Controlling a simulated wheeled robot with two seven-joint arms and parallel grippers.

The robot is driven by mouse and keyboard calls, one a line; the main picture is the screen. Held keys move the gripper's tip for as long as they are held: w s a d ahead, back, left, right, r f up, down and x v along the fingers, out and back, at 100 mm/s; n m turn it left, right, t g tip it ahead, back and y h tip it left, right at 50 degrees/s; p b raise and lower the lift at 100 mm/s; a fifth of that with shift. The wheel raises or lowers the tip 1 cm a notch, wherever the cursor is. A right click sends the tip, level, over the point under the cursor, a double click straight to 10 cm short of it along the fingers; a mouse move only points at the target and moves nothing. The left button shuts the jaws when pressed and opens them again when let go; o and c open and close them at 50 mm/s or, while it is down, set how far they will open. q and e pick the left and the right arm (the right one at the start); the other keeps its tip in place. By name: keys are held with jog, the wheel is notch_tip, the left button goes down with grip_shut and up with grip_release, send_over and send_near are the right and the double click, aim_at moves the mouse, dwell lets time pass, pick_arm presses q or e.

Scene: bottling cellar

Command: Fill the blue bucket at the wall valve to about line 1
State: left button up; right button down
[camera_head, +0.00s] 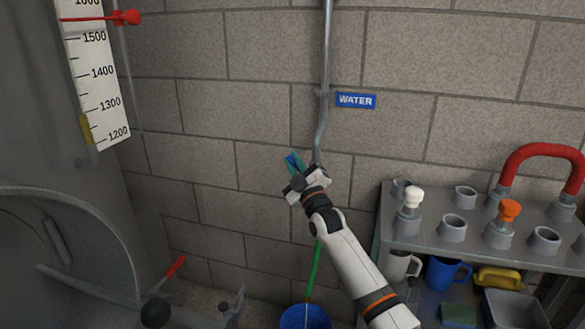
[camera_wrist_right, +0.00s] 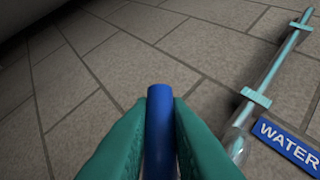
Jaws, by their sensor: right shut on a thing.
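The blue bucket (camera_head: 305,318) stands low at the bottom edge, cut off by the frame; its water level and lines cannot be read. A green hose (camera_head: 317,265) hangs from behind my right arm down to the bucket. My right gripper (camera_head: 295,166) is at the wall pipe, shut on a blue handle, which shows between its teal fingers in the right wrist view (camera_wrist_right: 160,125). The handle looks like the valve's lever. The valve body is hidden behind my gripper and arm. I cannot see whether water runs. My left gripper is not in view.
The water pipe (camera_head: 326,60) runs down the block wall beside a blue WATER sign (camera_head: 355,100). A grey rack (camera_head: 385,235) at right holds fittings, with a blue mug (camera_head: 440,275) below. A metal tank (camera_head: 40,130) with a scale (camera_head: 95,75) stands left.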

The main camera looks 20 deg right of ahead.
jog(key=shift+f, duration=0.1)
dwell(0.3)
jog(key=c, duration=1.4)
grip_release()
jog(key=shift+s, duration=0.1)
jog(key=shift+p+v, duration=1.05)
jog(key=shift+v, duration=4.95)
